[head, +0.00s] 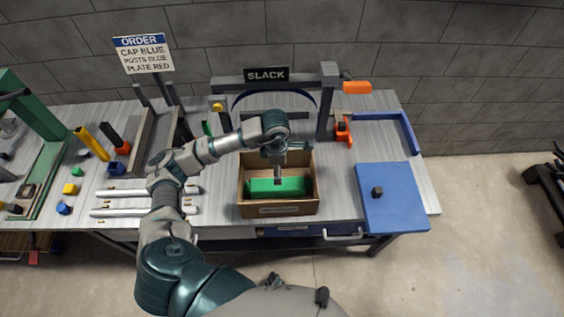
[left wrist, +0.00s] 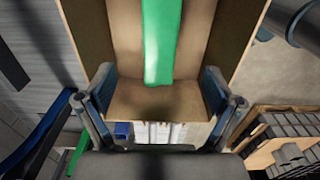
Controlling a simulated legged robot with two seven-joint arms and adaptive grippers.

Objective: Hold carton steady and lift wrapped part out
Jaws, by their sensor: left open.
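An open brown carton (head: 278,209) stands on the table below my left arm. A green part (head: 290,187) lies inside it, lengthwise; it also shows in the left wrist view (left wrist: 158,45) between the carton's brown walls (left wrist: 150,103). My left gripper (head: 278,178) points down over the carton, in front of the green part. In the left wrist view my left gripper (left wrist: 158,95) has its fingers wide apart with nothing held between them. Whether the fingers touch the carton cannot be told. My right gripper is not in view.
A frame with a SLACK sign (head: 267,75) stands behind the carton. A blue plate (head: 393,197) with a small dark block lies to the right. White bars (head: 120,212) and small coloured blocks lie to the left. An orange clamp (head: 343,130) stands behind, right.

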